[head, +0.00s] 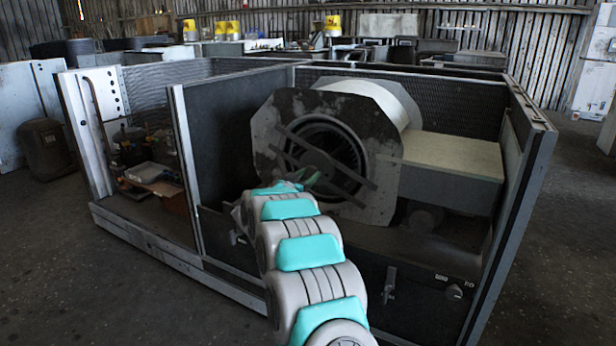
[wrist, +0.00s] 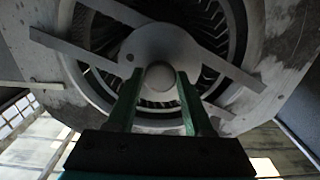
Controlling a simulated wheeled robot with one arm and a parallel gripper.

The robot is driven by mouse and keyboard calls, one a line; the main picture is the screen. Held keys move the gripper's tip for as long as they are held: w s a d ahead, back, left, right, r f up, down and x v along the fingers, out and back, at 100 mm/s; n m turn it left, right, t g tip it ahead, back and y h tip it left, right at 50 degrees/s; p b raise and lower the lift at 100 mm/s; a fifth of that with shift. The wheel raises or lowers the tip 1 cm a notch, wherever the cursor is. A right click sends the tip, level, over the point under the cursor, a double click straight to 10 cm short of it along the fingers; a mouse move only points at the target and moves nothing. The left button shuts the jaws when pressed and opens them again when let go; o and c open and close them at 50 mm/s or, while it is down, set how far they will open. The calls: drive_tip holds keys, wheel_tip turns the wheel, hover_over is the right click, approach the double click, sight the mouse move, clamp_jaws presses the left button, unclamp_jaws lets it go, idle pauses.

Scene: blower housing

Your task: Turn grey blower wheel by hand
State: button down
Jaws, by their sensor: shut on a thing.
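The grey blower wheel (head: 338,138) sits in the round inlet of a worn, pale housing, behind crossing flat bars and a round centre plate. In the wrist view its dark vanes (wrist: 212,22) show around the grey centre plate (wrist: 170,42). A short round hub (wrist: 160,76) sticks out at the centre. My gripper (wrist: 160,82) has its two green fingers on either side of this hub and is shut on it. In the head view my gripper (head: 309,181) is at the lower middle of the inlet, and my arm hides part of the wheel's lower left.
The housing stands inside an open metal cabinet with a front panel (head: 425,290), a right side wall (head: 525,170) and a dark upright divider (head: 220,150). A pale box (head: 455,157) adjoins the housing on the right. Open floor (head: 60,270) lies at front left.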

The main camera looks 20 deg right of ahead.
drive_tip(key=m+b, duration=0.2)
drive_tip(key=m, duration=0.2)
drive_tip(key=shift+w+a+f+m+b, duration=0.1)
drive_tip(key=shift+m+b, duration=0.25)
drive_tip(key=shift+m, duration=0.05)
drive_tip(key=m+b, duration=0.3)
drive_tip(key=m, duration=0.1)
drive_tip(key=shift+m, duration=0.3)
drive_tip(key=m+b, duration=0.4)
drive_tip(key=m, duration=0.1)
drive_tip(key=m+b, duration=0.3)
drive_tip(key=m, duration=0.1)
drive_tip(key=shift+r+m+b, duration=0.2)
drive_tip(key=shift+m+b, duration=0.25)
drive_tip(key=shift+m, duration=0.15)
drive_tip(key=shift+c, duration=1.5)
unclamp_jaws()
